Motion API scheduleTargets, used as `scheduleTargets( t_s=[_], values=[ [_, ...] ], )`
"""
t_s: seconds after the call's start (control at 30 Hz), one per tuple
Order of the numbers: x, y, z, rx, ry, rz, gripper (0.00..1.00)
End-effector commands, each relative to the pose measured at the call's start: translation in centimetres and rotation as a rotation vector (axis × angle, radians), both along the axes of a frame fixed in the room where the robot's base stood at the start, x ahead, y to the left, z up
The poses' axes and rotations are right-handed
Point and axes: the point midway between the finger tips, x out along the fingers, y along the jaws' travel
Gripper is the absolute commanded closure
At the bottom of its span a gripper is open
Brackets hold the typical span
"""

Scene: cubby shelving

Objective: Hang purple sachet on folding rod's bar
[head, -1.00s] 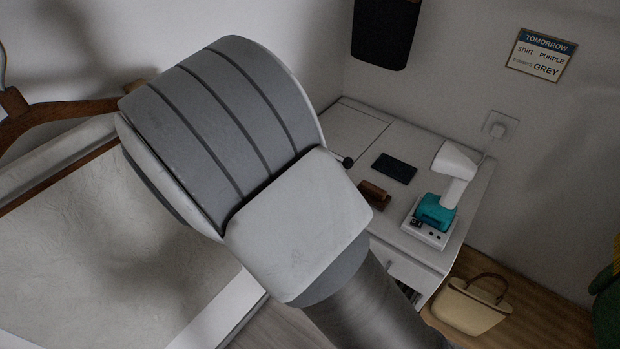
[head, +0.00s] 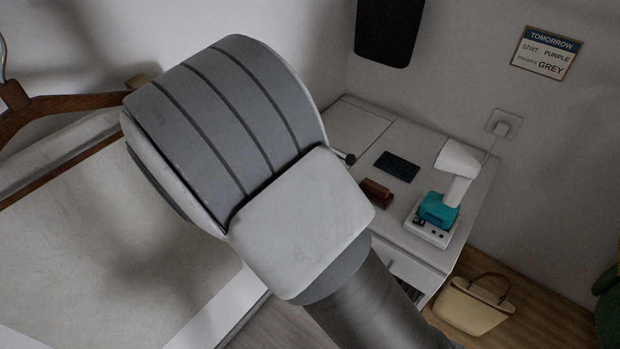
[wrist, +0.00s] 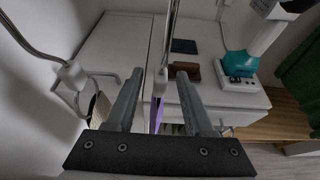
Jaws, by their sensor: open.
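My gripper (wrist: 160,76) shows only in the wrist view, with its two fingers apart. A narrow strip of purple, likely the purple sachet (wrist: 158,117), shows edge-on between the fingers, below a pale piece. Whether it touches a finger cannot be told. A thin metal bar (wrist: 170,35), perhaps part of the folding rod, runs down from the top edge to the gap between the fingers. Another metal rod (wrist: 30,38) with a white joint is at the left. How the sachet and bar connect is unclear. My arm hides the middle of the head view.
A white cabinet (head: 440,150) carries a dark flat pad (head: 397,166), a brown brush-like object (head: 376,191) and a white-and-teal device (head: 438,210). A wooden hanger (head: 60,104) is at the left, near a pale board (head: 110,235).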

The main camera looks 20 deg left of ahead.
Motion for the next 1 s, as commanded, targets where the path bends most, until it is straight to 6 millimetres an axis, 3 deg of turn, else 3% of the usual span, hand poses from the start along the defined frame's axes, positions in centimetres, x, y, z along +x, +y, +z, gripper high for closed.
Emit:
scheduleTargets(
  t_s=[0.27,0.7,1.0],
  values=[
    [-2.7,1.3,1.1,0.004,-0.001,0.004,0.47],
    [-11.7,5.0,5.1,0.004,-0.001,0.004,0.47],
    [-14.6,6.0,6.5,0.005,0.001,-0.004,0.47]
  ],
)
